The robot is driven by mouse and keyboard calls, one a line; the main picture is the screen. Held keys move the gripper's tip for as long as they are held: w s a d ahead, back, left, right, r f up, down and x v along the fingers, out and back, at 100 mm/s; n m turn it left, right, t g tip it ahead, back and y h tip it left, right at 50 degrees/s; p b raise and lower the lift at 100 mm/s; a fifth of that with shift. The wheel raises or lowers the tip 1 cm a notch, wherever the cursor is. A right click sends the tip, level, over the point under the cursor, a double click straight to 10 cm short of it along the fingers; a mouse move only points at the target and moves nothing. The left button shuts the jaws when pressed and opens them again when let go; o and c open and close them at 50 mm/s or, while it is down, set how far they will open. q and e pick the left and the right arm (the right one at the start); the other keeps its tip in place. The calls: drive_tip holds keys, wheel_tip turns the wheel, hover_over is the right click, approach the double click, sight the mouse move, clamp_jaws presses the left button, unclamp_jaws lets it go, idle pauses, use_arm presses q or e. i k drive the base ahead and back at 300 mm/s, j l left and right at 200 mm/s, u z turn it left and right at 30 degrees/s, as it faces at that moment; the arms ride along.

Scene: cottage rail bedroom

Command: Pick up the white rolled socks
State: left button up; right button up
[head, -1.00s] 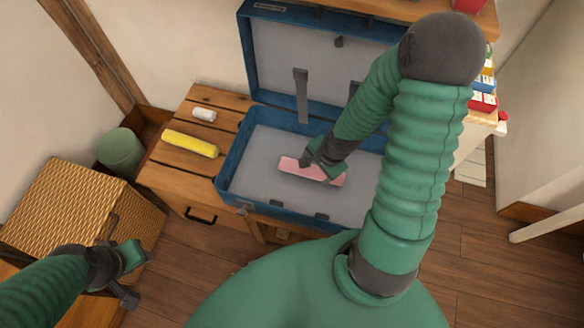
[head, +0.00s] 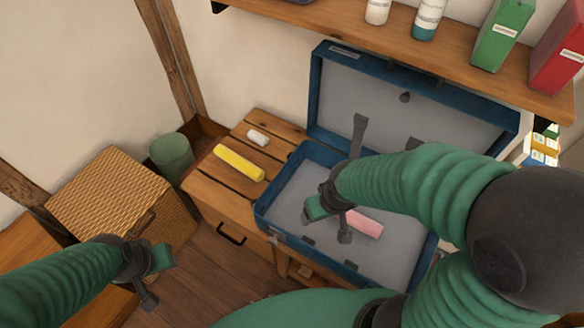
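The white rolled socks (head: 258,137) look like a small white roll on the slatted wooden table, near its back edge and behind a yellow roll (head: 239,163). My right gripper (head: 327,222) is over the open blue suitcase (head: 266,206), to the right of the socks and apart from them. Its fingers are spread with nothing visible between them. A pink item (head: 365,223) lies in the suitcase just right of this gripper, partly hidden by it. My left gripper (head: 152,282) is at the lower left in front of the wicker chest, open and empty, far from the socks.
The wicker chest (head: 115,190) stands at the left, with a green bin (head: 171,155) behind it. A wall shelf (head: 400,50) with bottles and boxes hangs above the suitcase. The suitcase lid (head: 415,95) stands raised at the back. The slatted table (head: 215,182) has bare slats around the rolls.

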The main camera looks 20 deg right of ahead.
sight(257, 137)
drive_tip(key=i+j+z, duration=0.15)
drive_tip(key=j, duration=0.15)
drive_tip(key=j+z, duration=0.2)
drive_tip(key=j, duration=0.15)
drive_tip(key=i+j+z, duration=0.3)
drive_tip(key=j, duration=0.3)
drive_tip(key=i+j+z, duration=0.15)
drive_tip(key=i+j, duration=0.15)
drive_tip(key=i+j+z, duration=0.15)
drive_tip(key=j, duration=0.2)
